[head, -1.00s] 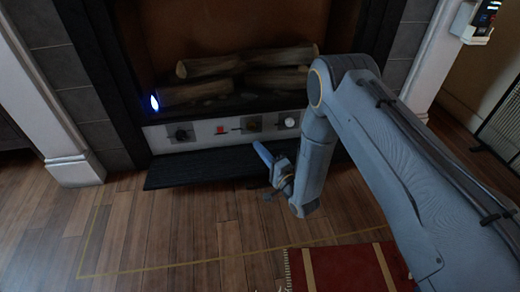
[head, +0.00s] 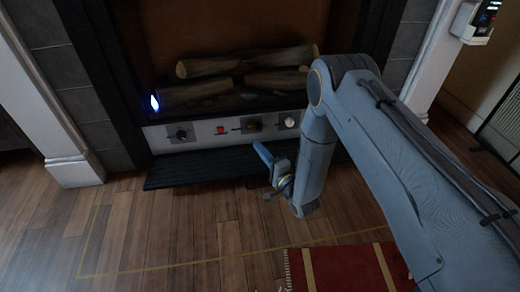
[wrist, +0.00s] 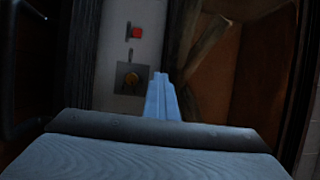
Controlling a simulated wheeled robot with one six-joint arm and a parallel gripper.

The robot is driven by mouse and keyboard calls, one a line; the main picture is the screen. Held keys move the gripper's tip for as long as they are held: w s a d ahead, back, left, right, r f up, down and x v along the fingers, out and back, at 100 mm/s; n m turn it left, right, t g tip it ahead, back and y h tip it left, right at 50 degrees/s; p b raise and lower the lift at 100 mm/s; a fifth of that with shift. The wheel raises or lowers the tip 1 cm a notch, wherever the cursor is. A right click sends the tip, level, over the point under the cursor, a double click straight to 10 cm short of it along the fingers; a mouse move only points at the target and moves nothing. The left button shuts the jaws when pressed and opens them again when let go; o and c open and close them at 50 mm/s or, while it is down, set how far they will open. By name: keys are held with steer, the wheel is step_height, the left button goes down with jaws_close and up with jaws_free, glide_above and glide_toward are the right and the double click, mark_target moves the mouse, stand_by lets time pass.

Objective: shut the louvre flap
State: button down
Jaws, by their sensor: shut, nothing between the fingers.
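The louvre flap (head: 205,169) is a dark slatted panel along the bottom of the fireplace. It hangs folded down and outward below the white control strip (head: 222,131), so the strip's knobs and red button are exposed. In the wrist view the flap (wrist: 84,60) appears as a dark ribbed band left of the strip. My gripper (head: 261,151) is shut and empty, in front of the flap's right part in the head view, hiding some of it. Its fingers (wrist: 161,92) also show in the wrist view, pointing toward the fireplace. I cannot tell whether they touch the flap.
Logs (head: 240,75) lie in the firebox above the strip, with a small blue-white glow (head: 155,102) at its left. A red rug (head: 345,268) lies on the wooden floor. A white pillar (head: 55,135) stands at left. The floor left of my gripper is clear.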

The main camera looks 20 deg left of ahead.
stand_by(0.4)
steer(key=c, duration=1.8)
jaws_free()
steer(key=shift+c, duration=0.2)
steer(key=p+v, duration=0.3)
steer(key=v, duration=0.4)
steer(key=shift+s+d, duration=0.25)
steer(key=shift+d, duration=0.05)
